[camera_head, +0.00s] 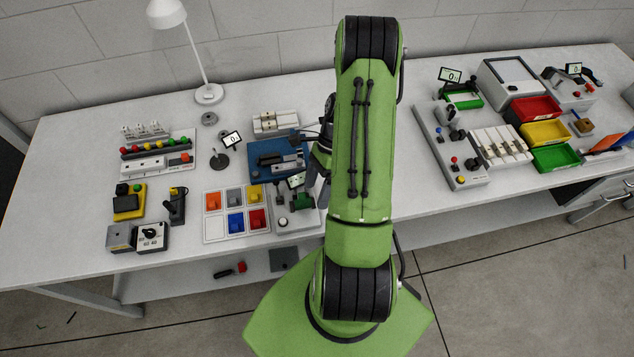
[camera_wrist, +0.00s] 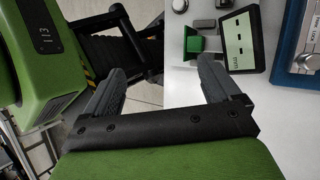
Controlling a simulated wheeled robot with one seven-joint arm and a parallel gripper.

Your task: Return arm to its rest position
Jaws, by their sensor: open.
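My green arm (camera_head: 362,140) reaches up from the base over the middle of the table and covers part of it. My gripper (camera_wrist: 163,75) shows in the wrist view with its two grey fingers wide apart and nothing between them. In the head view it is mostly hidden behind the arm; dark parts show at the arm's left side. In the wrist view, a small display (camera_wrist: 239,44) and a green block (camera_wrist: 200,42) lie beyond the right finger. I cannot tell the finger's exact distance from them.
The white table (camera_head: 75,225) carries a blue fixture (camera_head: 262,152) and a tray of coloured squares (camera_head: 205,228) left of the arm. A lamp (camera_head: 208,95) stands at the back. Right of the arm are red (camera_head: 535,108), yellow (camera_head: 545,132) and green bins (camera_head: 556,158).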

